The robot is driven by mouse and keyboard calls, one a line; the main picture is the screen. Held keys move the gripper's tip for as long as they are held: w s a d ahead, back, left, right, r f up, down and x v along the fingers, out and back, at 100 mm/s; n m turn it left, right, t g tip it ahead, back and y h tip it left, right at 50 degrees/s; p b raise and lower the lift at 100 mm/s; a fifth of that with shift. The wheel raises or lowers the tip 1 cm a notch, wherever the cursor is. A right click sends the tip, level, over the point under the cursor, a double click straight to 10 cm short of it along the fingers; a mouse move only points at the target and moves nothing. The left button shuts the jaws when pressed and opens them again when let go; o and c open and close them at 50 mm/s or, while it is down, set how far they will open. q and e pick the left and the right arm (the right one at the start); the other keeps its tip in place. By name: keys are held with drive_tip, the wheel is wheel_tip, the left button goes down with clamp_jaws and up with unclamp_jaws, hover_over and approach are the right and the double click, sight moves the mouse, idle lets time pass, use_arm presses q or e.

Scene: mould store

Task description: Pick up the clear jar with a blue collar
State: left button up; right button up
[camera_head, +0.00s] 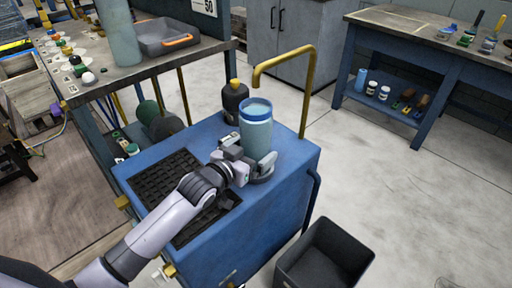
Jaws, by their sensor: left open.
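The clear jar (256,131) is bluish and see-through, with a blue collar around its top. It stands upright on the top of a blue cart (289,151). My left gripper (251,158) reaches in from the lower left and is open at the jar's lower part. One finger shows at the jar's left and the other in front of its right side. The gripper hides the jar's base, and I cannot tell whether the fingers touch it. My right gripper is not in view.
A dark bottle with a yellow cap (235,99) stands just behind the jar. A brass pipe (308,84) arches up at the cart's back right. A black grate (177,190) covers the cart's left part. A dark bin (325,257) stands on the floor at front right.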

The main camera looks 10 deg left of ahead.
use_arm(q)
drive_tip(key=shift+x, duration=1)
drive_tip(key=c, duration=1.3)
drive_tip(key=shift+r, duration=0.25)
drive_tip(key=c, duration=0.3)
drive_tip(key=shift+r, duration=0.1)
